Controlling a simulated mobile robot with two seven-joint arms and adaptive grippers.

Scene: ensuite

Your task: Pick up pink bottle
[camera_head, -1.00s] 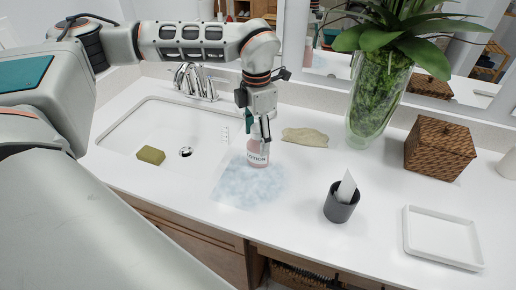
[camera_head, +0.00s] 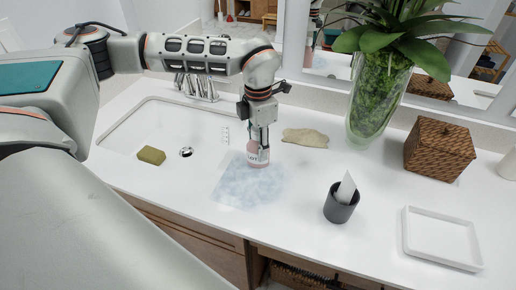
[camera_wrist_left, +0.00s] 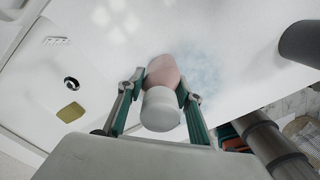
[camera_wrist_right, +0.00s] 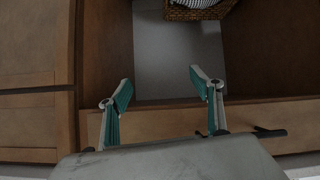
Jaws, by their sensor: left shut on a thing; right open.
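The pink bottle (camera_head: 258,157), a small lotion bottle with a dark printed label, stands upright on the counter at the back edge of a pale blue cloudy patch. My left gripper (camera_head: 258,145) comes down on it from above and is shut on it. In the left wrist view the bottle (camera_wrist_left: 163,72) shows its pink body and pale grey cap between the two green-padded fingers (camera_wrist_left: 158,95). The gripper hides the bottle's upper part in the head view. My right gripper (camera_wrist_right: 158,88) is open and empty in the right wrist view, facing wooden cabinetry.
A sink (camera_head: 165,135) with a yellow-green sponge (camera_head: 151,155) lies left. A dark cup (camera_head: 340,204), glass vase (camera_head: 375,105), woven box (camera_head: 439,149) and white tray (camera_head: 442,263) stand right. Free counter lies between them.

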